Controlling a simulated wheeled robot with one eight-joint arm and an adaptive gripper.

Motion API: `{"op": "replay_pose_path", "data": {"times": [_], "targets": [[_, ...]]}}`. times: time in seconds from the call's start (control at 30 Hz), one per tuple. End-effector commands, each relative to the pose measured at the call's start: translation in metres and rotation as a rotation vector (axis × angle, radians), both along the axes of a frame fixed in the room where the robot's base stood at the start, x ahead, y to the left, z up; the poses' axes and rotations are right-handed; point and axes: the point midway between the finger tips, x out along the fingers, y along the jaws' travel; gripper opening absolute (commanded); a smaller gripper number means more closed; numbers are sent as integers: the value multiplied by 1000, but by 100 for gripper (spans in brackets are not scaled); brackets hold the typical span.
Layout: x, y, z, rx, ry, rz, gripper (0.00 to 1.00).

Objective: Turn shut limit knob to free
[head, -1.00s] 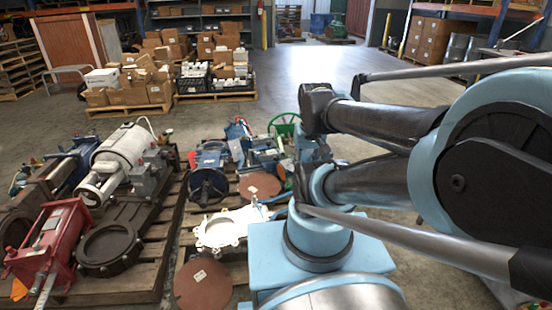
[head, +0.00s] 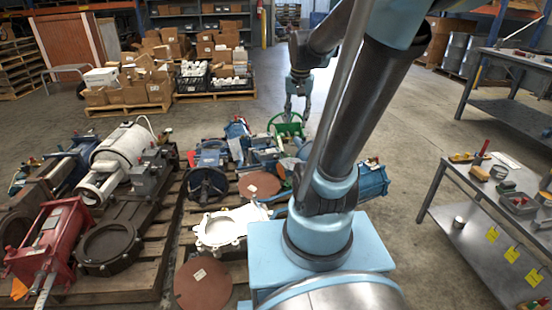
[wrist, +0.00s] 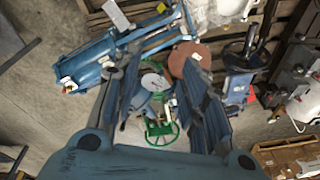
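My gripper (head: 297,112) hangs fingers-down above the far end of the middle pallet, near a green handwheel (head: 287,127). In the wrist view its two fingers (wrist: 163,78) are spread apart with nothing held between them. The green handwheel (wrist: 162,133) shows below and between the fingers, beside a pale round disc (wrist: 154,82) and a blue valve body. A limit knob cannot be picked out for sure in either view; it may be small or hidden among the crowded valve parts.
A blue cylinder (head: 372,182) lies at the pallet's right. A brown disc (head: 260,185) and white flange (head: 228,228) lie nearer. A left pallet bears a white actuator (head: 125,152) and red one (head: 48,240). A metal bench (head: 452,232) stands right; floor between is clear.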

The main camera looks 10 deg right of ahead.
Motion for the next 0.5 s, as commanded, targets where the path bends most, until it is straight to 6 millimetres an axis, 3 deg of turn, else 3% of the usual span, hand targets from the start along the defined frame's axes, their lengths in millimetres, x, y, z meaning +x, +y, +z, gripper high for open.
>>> {"op": "replay_pose_path", "data": {"times": [0.2, 0.5], "targets": [[67, 0, 11, 21, 8, -133, 39], [158, 0, 7, 49, 16, -317, 39]]}}
